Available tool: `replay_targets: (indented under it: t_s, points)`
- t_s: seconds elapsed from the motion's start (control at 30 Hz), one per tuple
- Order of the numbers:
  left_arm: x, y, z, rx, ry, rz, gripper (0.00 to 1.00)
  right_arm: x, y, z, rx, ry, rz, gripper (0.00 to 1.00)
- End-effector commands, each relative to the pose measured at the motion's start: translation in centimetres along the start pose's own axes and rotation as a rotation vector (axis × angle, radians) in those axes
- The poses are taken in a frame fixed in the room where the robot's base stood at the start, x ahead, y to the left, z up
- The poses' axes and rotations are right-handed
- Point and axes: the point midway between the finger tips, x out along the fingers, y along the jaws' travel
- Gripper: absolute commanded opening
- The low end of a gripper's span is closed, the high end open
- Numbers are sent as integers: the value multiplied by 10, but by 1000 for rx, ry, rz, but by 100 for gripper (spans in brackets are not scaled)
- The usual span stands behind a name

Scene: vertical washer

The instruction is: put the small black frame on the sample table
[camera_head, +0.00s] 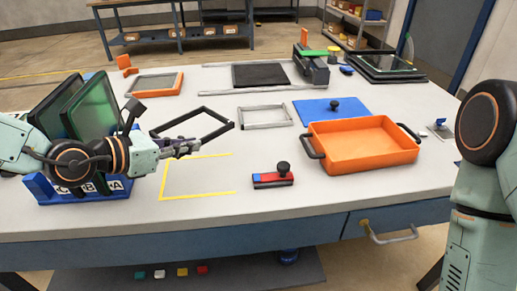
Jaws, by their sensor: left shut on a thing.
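The small black frame (219,124) is a thin dark open rectangle, held tilted above the white table (250,218) in the head view. My left gripper (186,147) is shut on its near left part. The frame is over the area just behind a yellow corner outline (200,194) marked on the table. My right arm stands at the right edge of the view, and its gripper is out of view. I cannot tell which surface is the sample table.
An orange tray (362,146) with black handles stands at right. A grey frame (265,116), a blue mat (325,112) and a red-blue block with a black knob (273,177) lie near the middle. A blue rack with green panels (92,105) stands at left. The yellow-outlined area is clear.

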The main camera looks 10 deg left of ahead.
Motion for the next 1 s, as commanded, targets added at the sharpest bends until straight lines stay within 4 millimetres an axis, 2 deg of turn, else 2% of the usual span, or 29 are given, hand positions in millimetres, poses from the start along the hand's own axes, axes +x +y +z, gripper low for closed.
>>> replay_targets:
  t_s: [0.13, 0.37, 0.63, 0.87, 1.0]
  points:
    - [1, 16, 9, -25, -1, 65, 0, 7, 0, 0, -2, 0, 0, 40]
    - [2, 22, 10, -38, 2, 89, 0, 10, 0, 0, -2, 1, 0, 40]
    - [20, 22, -36, -40, 5, 89, 0, 35, 0, 0, -1, 1, 0, 40]
    - [27, 21, -50, -39, 3, 90, 0, 43, 0, 0, -1, 1, 0, 40]
    - [34, 20, -66, -40, 4, 90, 0, 52, 0, 0, -1, 1, 0, 40]
